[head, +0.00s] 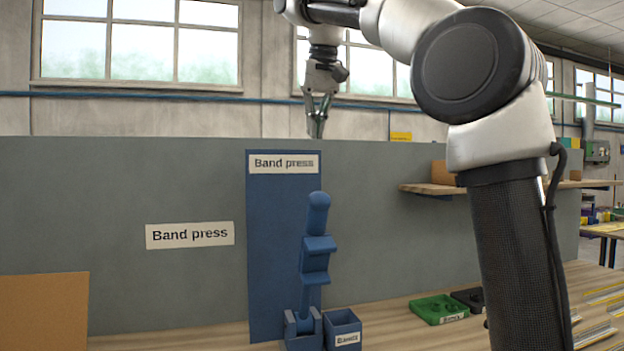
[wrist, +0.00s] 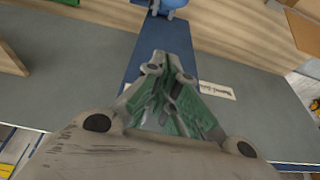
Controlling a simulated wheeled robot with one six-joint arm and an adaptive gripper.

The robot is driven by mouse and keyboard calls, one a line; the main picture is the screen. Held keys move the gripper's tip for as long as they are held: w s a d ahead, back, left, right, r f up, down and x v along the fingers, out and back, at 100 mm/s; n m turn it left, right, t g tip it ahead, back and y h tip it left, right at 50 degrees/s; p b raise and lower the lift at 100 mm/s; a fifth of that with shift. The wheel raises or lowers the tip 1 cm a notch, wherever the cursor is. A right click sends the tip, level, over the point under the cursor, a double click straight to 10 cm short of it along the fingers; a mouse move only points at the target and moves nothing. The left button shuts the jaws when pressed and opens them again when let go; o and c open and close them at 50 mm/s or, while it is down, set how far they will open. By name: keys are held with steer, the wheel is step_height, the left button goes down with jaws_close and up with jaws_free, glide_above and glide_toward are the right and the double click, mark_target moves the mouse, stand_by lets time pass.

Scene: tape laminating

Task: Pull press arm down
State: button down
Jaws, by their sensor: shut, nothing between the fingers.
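The blue press arm (head: 316,245) stands upright in the head view, with a rounded knob at its top, in front of a blue panel (head: 262,250) labelled "Band press". Its base (head: 302,330) rests on the wooden bench. My gripper (head: 317,130) is high above the knob, pointing down, its fingers shut and empty, apart from the press. In the wrist view, the shut green-padded fingers (wrist: 165,58) point toward the blue panel (wrist: 142,55), and part of a blue piece (wrist: 170,5) shows at the top edge, cut off.
A blue bin (head: 342,330) labelled "Bands" stands right of the press base. A green tray (head: 438,309) and a dark tray (head: 468,298) lie farther right on the bench. A wooden shelf (head: 430,189) juts from the grey partition. A brown board (head: 45,312) stands at left.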

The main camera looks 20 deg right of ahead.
steer(key=shift+f, duration=0.1)
step_height(320, 180, down, 12)
steer(key=shift+r, duration=0.25)
stand_by(0.4)
steer(key=shift+s+a, duration=0.1)
